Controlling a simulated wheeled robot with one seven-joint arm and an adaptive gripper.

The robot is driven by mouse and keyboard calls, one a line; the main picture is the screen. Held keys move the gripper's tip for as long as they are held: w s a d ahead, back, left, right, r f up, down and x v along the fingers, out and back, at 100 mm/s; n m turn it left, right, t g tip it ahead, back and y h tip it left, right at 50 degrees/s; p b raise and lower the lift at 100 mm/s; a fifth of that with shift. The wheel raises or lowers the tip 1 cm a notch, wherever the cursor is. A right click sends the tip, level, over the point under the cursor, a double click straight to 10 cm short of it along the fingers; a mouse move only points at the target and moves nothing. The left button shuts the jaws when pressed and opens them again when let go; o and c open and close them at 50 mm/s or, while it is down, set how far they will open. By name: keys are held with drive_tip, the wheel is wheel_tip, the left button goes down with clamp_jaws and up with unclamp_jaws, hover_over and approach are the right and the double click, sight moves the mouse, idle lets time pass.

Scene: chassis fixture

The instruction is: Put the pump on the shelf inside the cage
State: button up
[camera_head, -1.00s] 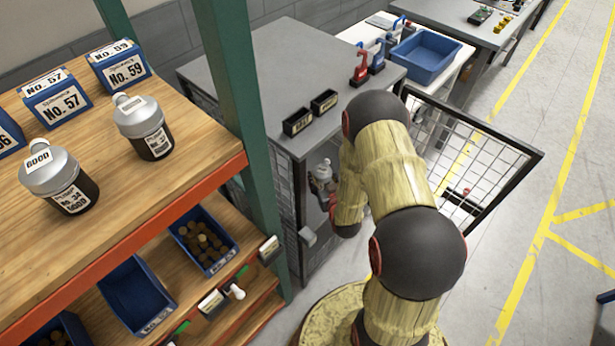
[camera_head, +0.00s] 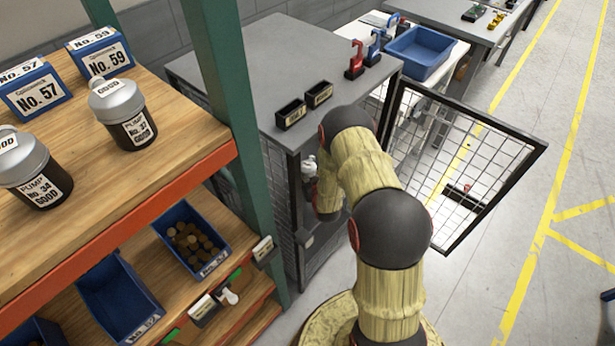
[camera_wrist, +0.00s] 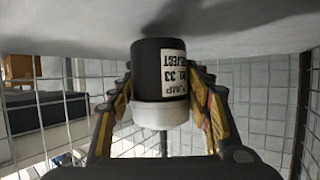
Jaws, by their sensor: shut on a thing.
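The pump (camera_wrist: 155,55) fills the middle of the wrist view, a black cylinder with a pale grey cap. Its label reads upside down there: pump No. 33, reject. My gripper (camera_wrist: 162,82) is shut on it, one finger on each side. The pump's black end is at or very near a flat grey surface, the shelf (camera_wrist: 240,30), at the top of this inverted view; I cannot tell if they touch. In the head view the grey cap (camera_head: 309,167) shows at the opening of the cage (camera_head: 284,60); my arm hides my gripper and the shelf.
The mesh door (camera_head: 470,165) stands open to the right of my arm. Two black bins (camera_head: 291,113) and a red padlock (camera_head: 355,60) sit on the cage top. The green rack post (camera_head: 232,110) and the wooden rack with two other pumps (camera_head: 124,115) stand left.

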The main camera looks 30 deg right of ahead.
drive_tip(key=shift+f, duration=0.5)
drive_tip(key=shift+f, duration=0.1)
drive_tip(key=o, duration=1.7)
drive_tip(key=shift+f, duration=0.1)
drive_tip(key=p+v, duration=0.3)
drive_tip(key=v, duration=0.9)
drive_tip(key=shift+s, duration=0.1)
